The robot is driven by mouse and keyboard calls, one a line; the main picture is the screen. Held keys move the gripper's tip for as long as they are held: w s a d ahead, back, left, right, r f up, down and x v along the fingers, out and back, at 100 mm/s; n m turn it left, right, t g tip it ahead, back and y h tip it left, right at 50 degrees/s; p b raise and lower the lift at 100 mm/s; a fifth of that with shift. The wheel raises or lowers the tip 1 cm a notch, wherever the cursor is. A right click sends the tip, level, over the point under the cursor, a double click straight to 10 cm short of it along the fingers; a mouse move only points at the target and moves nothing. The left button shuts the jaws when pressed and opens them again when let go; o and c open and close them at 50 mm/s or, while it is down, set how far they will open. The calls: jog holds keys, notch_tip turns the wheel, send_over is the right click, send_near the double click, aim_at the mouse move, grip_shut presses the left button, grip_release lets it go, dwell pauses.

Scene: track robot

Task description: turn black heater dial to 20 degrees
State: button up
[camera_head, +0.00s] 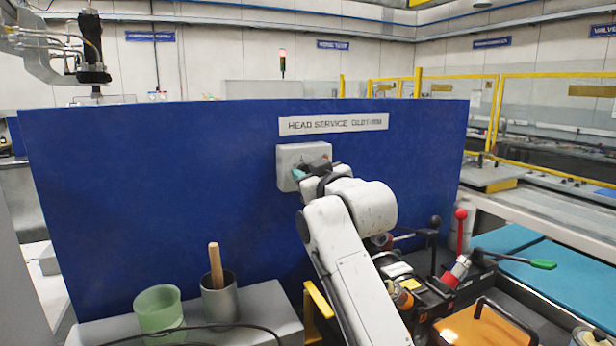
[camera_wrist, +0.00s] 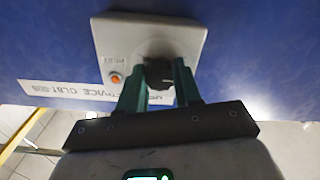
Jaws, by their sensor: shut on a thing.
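The black heater dial (camera_wrist: 158,77) sits on a light grey box (camera_wrist: 112,35) fixed to the blue panel, and the wrist view shows it upside down. My gripper (camera_wrist: 158,88) is shut on the dial, with one green finger on each side of it. In the head view the grey box (camera_head: 287,160) is under the white sign, and my gripper (camera_head: 300,173) reaches its face there. My arm hides the dial in that view. The dial's scale and pointer cannot be read.
A small orange-red button (camera_wrist: 115,79) is on the box beside the dial. The blue panel (camera_head: 150,190) stands behind my arm. A green cup (camera_head: 158,308) and a grey cup (camera_head: 219,298) with a wooden handle stand lower left. Levers (camera_head: 461,230) stand at right.

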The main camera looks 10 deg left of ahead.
jog(key=n, duration=0.5)
jog(key=shift+f+n, duration=0.3)
dwell(0.5)
jog(key=o, duration=1)
jog(key=shift+r, duration=0.2)
jog(key=shift+o, duration=0.2)
jog(key=shift+d, duration=0.1)
jog(key=b+v, duration=0.1)
jog(key=v, duration=0.9)
jog(key=shift+s+d+b, duration=0.2)
jog(key=shift+s+b, duration=0.1)
jog(key=shift+b, duration=0.05)
